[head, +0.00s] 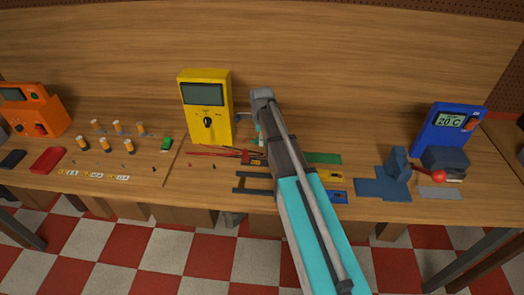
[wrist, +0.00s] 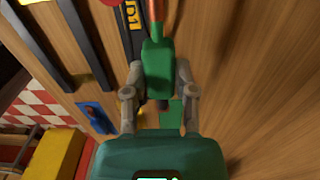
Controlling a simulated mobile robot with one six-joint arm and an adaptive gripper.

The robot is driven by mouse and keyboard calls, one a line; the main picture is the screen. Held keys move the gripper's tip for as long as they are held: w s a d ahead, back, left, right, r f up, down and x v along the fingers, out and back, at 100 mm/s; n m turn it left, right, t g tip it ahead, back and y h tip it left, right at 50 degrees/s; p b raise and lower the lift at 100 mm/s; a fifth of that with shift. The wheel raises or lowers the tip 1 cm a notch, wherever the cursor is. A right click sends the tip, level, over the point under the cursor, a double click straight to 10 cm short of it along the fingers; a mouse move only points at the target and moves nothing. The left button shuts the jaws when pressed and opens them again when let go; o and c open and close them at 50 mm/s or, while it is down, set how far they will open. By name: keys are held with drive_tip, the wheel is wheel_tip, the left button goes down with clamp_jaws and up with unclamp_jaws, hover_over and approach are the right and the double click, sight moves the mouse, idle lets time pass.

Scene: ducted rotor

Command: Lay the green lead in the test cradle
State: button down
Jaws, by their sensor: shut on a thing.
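My gripper (wrist: 160,70) is shut on a green block-like body, which looks like the green lead (wrist: 157,58), in the wrist view. A reddish-copper rod runs from it toward the top edge. In the head view my arm hides most of the gripper, and only a small teal-green bit (head: 257,128) shows beside it. A dark frame with parallel bars (head: 250,190), possibly the test cradle, lies on the bench left of my arm. Its bars show at upper left in the wrist view (wrist: 72,50). The held lead appears apart from it.
A yellow meter (head: 206,105) stands behind red leads (head: 215,154). A black strip with a yellow label (wrist: 128,22) lies near the held lead. Green (head: 323,158), yellow (head: 330,176) and blue (head: 338,196) plates lie right of my arm. A blue device (head: 447,125) stands far right.

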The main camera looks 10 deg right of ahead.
sight(260, 151)
drive_tip(key=shift+w+f+b, duration=1.15)
drive_tip(key=shift+w+f, duration=0.15)
drive_tip(key=shift+f, duration=0.3)
drive_tip(key=shift+w+f+b, duration=0.35)
drive_tip(key=shift+f+b, duration=0.1)
drive_tip(key=shift+b, duration=0.05)
drive_tip(key=shift+f+b, duration=1.5)
drive_tip(key=shift+f, duration=0.15)
drive_tip(key=shift+c, duration=2.1)
unclamp_jaws()
wheel_tip(260, 151, up, 12)
drive_tip(key=p, duration=1.2)
